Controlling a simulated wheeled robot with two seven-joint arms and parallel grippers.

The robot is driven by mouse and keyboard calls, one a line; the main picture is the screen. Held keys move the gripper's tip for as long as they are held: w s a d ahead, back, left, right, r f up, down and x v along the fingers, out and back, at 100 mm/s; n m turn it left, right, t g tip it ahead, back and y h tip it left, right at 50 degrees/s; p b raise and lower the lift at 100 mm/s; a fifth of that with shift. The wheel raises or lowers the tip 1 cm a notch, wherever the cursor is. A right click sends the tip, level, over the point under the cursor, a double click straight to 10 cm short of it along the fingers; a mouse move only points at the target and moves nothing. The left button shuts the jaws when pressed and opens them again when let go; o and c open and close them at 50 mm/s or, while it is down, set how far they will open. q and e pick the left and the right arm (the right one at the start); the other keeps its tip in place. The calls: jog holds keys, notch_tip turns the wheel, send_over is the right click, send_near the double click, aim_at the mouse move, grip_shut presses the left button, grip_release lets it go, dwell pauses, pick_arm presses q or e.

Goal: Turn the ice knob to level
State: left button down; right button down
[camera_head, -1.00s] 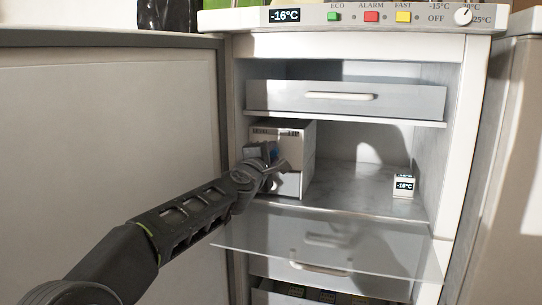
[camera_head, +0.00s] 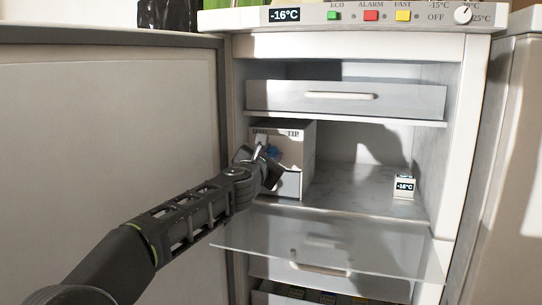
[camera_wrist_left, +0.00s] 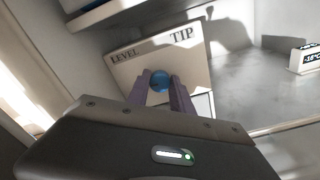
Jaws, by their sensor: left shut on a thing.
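The ice maker box (camera_head: 293,155) stands at the left of the open freezer compartment. In the left wrist view its front panel (camera_wrist_left: 190,60) carries the words LEVEL at left and TIP at right. The blue ice knob (camera_wrist_left: 159,80) sits on that panel, between the fingers; a bit of the knob (camera_head: 273,152) shows in the head view. My left gripper (camera_wrist_left: 160,86) is shut on the knob, which it partly hides. In the head view my left gripper (camera_head: 264,160) reaches in from the lower left against the box front. My right gripper is not in view.
A small thermometer (camera_head: 404,186) stands at the compartment's right. A drawer (camera_head: 345,99) is above, and a clear flap (camera_head: 330,243) juts out below. The freezer door (camera_head: 110,150) is open at left. The compartment floor (camera_head: 350,185) between is clear.

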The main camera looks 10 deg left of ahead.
pick_arm(q)
jog(key=shift+n, duration=0.6)
jog(key=c, duration=1.1)
grip_release()
jog(key=shift+s+f+b, duration=0.1)
jog(key=shift+s+b, duration=0.3)
jog(key=shift+s, duration=0.2)
jog(key=s+b, duration=0.2)
jog(key=s, duration=0.4)
jog(key=shift+s+a, duration=0.15)
jog(key=shift+s, duration=0.15)
